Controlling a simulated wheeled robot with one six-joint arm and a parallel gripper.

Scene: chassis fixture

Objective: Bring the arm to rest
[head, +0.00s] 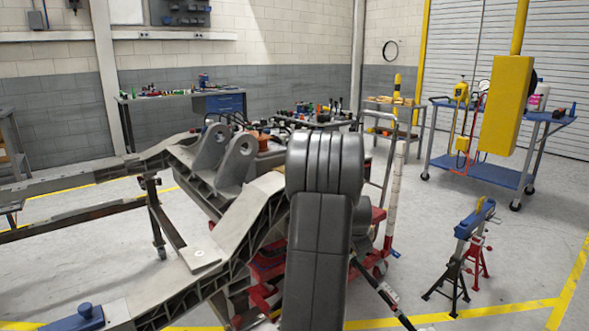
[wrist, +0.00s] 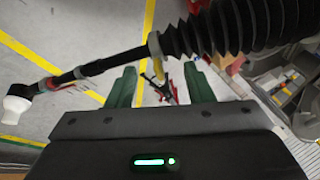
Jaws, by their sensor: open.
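My arm's dark grey links (head: 318,225) stand upright in the middle of the head view, in front of the chassis frame (head: 240,215). They hide part of the frame, and my gripper is not visible there. In the wrist view my gripper (wrist: 160,74) shows two green fingers spread wide, with nothing held between them. A black rod with a ribbed boot (wrist: 235,28) and a white end crosses the picture just above the fingertips. I cannot tell how far it is from them.
Jack stands (head: 466,255), one black and one red, stand on the floor right of my arm. Workbenches (head: 180,105) line the back. Open floor lies between the stands and the cart.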

